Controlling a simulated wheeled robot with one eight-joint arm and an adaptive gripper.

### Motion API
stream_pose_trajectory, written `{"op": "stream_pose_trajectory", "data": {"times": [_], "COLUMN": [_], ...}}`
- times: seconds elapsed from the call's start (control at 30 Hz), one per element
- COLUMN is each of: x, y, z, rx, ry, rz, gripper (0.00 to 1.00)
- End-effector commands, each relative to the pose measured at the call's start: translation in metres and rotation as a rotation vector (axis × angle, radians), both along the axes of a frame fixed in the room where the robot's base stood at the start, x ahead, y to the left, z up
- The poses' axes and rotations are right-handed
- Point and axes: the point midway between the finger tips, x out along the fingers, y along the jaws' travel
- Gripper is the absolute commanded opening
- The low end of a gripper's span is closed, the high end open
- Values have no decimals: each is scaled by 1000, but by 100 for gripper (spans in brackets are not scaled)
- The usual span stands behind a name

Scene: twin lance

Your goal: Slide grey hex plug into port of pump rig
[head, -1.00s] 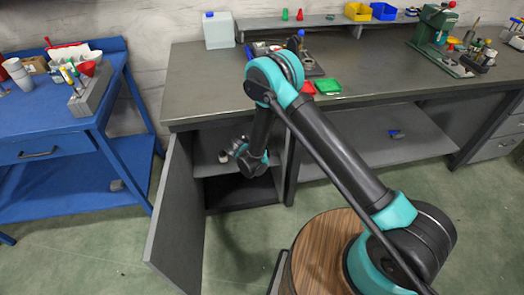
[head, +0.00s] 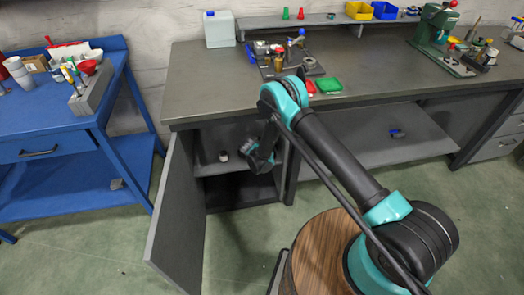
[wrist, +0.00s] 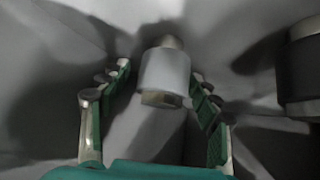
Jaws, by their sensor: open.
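A pale grey plug (wrist: 165,72) with a hex-shaped brassy end lies between the spread fingers in the wrist view, with a visible gap on both sides. In the head view a small pale thing (head: 223,156), seemingly this plug, is on the shelf inside the open cabinet. My gripper (wrist: 160,95) is open and empty, and reaches into the cabinet just right of it in the head view (head: 246,149). What looks like the pump rig (head: 284,62) stands on the grey bench, partly behind my arm. Its port cannot be made out.
The open cabinet door (head: 173,215) stands left of my arm. A dark cylinder (wrist: 303,70) is at the right of the wrist view. Red (head: 309,87) and green (head: 329,85) trays sit on the bench (head: 205,85). A blue table (head: 60,120) is at the left.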

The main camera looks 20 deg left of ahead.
Motion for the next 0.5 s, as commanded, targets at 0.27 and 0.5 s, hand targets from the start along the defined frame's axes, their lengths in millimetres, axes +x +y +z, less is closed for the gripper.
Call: {"op": "stream_pose_trajectory", "data": {"times": [0.27, 0.5], "x": [7, 7], "y": [0, 0], "z": [-7, -7], "rx": [0, 0], "ry": [0, -1], "rz": [1, 1], "gripper": [63, 37]}}
